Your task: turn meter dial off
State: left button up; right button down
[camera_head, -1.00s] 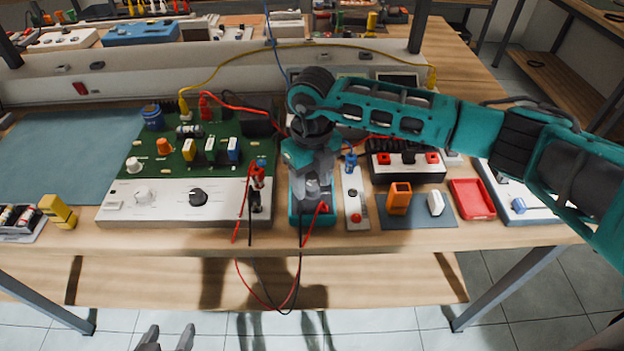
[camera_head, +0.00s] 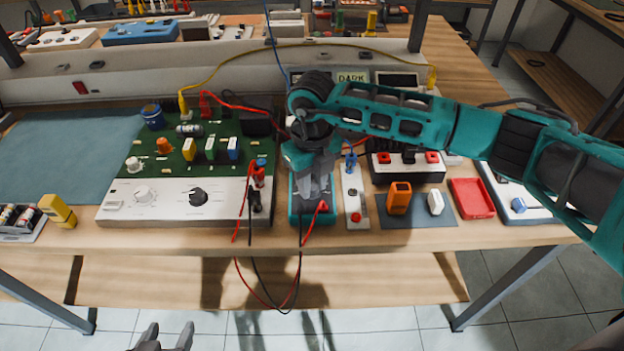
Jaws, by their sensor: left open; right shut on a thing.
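The teal-edged meter (camera_head: 297,212) lies at the front of the bench, with a red and a black lead at its front end. My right gripper (camera_head: 315,197) points down over the meter and is shut at its dial. The fingers and wrist hide the dial, so its setting cannot be read. My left gripper (camera_head: 163,338) is open and empty at the bottom edge, low in front of the bench and far from the meter.
A green circuit board with a white knob panel (camera_head: 165,213) stands left of the meter. A narrow white switch strip (camera_head: 354,200) is close on its right. An orange block (camera_head: 398,197) and a red tray (camera_head: 472,198) lie further right. Leads hang over the front edge.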

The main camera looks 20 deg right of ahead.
jog(key=n+b, duration=0.3)
jog(key=n, duration=0.1)
jog(key=shift+f, duration=0.15)
jog(key=n+b, duration=0.3)
jog(key=n, duration=0.1)
jog(key=shift+n, duration=0.4)
jog(key=shift+r, duration=0.2)
dwell(0.4)
jog(key=c, duration=0.9)
grip_release()
jog(key=shift+o, duration=0.2)
